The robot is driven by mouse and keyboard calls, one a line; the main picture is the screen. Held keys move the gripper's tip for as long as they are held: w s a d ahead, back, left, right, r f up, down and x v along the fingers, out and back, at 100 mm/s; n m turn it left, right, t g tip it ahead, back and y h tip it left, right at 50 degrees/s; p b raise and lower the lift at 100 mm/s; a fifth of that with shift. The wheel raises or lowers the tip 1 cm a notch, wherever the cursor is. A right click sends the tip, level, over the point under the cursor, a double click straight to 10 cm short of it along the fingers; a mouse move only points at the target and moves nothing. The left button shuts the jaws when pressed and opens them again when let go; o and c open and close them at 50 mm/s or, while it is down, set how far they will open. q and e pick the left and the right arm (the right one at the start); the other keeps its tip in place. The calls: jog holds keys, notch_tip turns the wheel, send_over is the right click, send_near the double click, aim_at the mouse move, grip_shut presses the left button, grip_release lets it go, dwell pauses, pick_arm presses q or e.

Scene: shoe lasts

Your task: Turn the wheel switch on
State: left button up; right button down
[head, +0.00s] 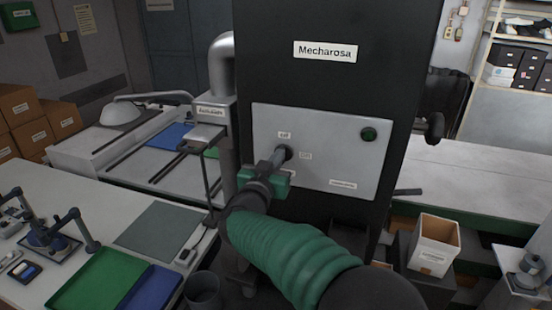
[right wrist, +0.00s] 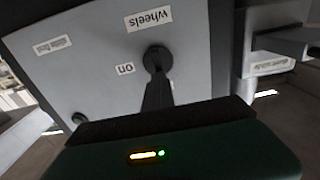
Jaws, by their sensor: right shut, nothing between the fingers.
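The wheel switch (head: 287,152) is a small dark round knob on the light grey panel (head: 335,170) of the black machine. In the right wrist view the knob (right wrist: 158,58) sits between a "wheels" label (right wrist: 150,20) and an "on" label (right wrist: 125,69). My right gripper (head: 279,157) is shut, and its narrow fingertips (right wrist: 157,88) point at the knob. They overlap its lower edge in both views; I cannot tell whether they touch it. The fingers partly hide the knob, so its setting cannot be read. My left gripper is not in view.
A grey metal post with a bracket (head: 211,112) stands close left of the panel. A worktable with a green tray (head: 98,281) is at the left. An open box (head: 434,245) stands at the lower right.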

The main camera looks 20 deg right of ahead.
jog(key=c, duration=2.2)
grip_release()
jog(key=shift+d, duration=0.25)
